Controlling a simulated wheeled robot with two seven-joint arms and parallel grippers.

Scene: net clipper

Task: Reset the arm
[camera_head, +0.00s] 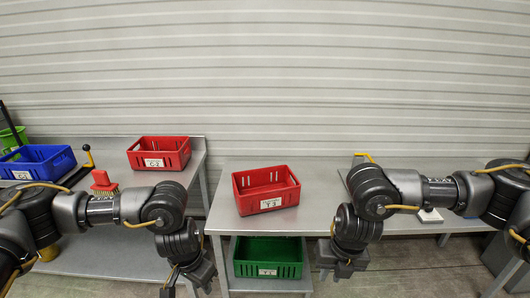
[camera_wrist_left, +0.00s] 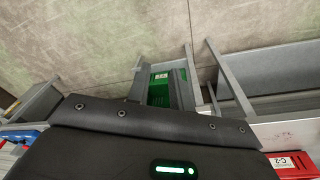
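Both of my arms reach over the front of the work area in the head view, with bent elbows and hands hanging down. My left gripper (camera_head: 188,281) points down in front of the gap between the two tables. Its fingers look apart, with nothing seen between them. My right gripper (camera_head: 334,272) points down in front of the right side of the middle table. Its fingers look apart and empty.
A red crate (camera_head: 267,190) sits on the middle table (camera_head: 228,217), with a green crate (camera_head: 268,258) on its lower shelf. Open floor (camera_head: 420,270) lies at right.

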